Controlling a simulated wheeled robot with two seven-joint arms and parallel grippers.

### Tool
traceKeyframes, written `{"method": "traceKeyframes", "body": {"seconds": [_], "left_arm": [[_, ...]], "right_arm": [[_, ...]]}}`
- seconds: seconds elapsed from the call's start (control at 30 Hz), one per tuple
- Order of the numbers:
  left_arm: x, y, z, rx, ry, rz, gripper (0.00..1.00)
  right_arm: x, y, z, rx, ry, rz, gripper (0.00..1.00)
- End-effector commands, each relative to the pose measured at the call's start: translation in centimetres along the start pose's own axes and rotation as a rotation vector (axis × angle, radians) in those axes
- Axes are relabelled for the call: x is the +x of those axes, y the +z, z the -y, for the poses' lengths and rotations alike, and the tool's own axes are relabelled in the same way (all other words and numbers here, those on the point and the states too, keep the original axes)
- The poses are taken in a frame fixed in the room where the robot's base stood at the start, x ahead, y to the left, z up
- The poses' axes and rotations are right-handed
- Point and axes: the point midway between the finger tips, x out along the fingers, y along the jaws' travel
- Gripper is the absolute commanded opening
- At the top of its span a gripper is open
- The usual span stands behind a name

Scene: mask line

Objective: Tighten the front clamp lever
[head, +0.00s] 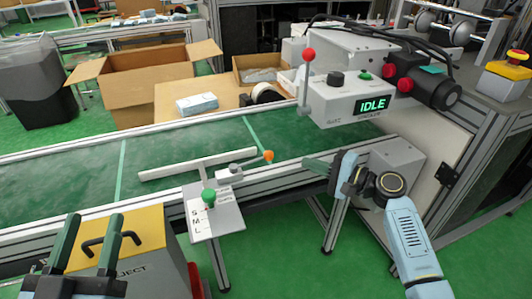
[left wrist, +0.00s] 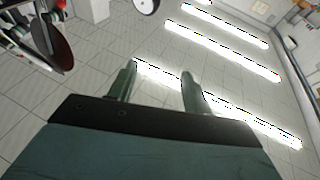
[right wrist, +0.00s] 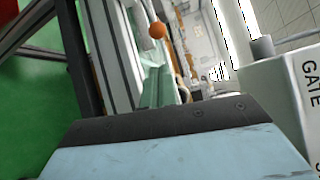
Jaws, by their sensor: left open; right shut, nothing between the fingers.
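The clamp lever with an orange knob (head: 268,156) sits on the near rail of the green conveyor, its grey arm running left to a pivot above the S-M-L plate (head: 228,217). The orange knob (right wrist: 158,30) also shows in the right wrist view, beyond the fingertips. My right gripper (head: 306,162) is shut and empty, a short way right of the orange knob and apart from it. My left gripper (head: 93,217) is open and empty at the lower left, above the yellow-topped reject bin. The left wrist view shows its fingers (left wrist: 158,70) against the ceiling lights.
A green knob (head: 208,197) stands on the S-M-L plate. A white guide bar (head: 197,164) lies across the belt (head: 60,180). A control box (head: 345,105) reading IDLE, with a red-knobbed lever (head: 308,55), stands behind my right gripper. The reject bin (head: 145,225) has a black handle.

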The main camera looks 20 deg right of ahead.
Motion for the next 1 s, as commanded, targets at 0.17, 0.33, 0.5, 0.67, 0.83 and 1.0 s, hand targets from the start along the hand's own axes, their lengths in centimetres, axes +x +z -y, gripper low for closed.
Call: {"method": "traceKeyframes", "body": {"seconds": [0.17,0.33,0.5,0.67,0.83,1.0], "left_arm": [[0.0,-0.3,0.0,-0.001,0.000,-0.006,0.50],[0.0,-0.3,0.0,-0.001,0.000,-0.008,0.50],[-0.1,-1.1,-0.2,-0.003,0.004,-0.072,0.50],[-0.4,-2.7,-0.4,-0.008,0.011,-0.204,0.50],[-1.0,-4.0,-0.5,-0.008,0.013,-0.351,0.50],[-1.8,-5.0,-0.5,-0.008,0.014,-0.461,0.50]], "right_arm": [[0.0,0.1,0.2,0.002,-0.005,0.003,0.00],[0.1,0.1,0.2,0.002,-0.004,0.003,0.00],[1.1,0.1,0.1,0.002,-0.005,0.004,0.00],[3.5,0.0,0.0,0.000,-0.006,0.004,0.00],[6.8,0.0,-0.1,0.002,-0.005,0.003,0.00],[8.9,0.1,-0.1,0.002,-0.003,0.003,0.00]]}}
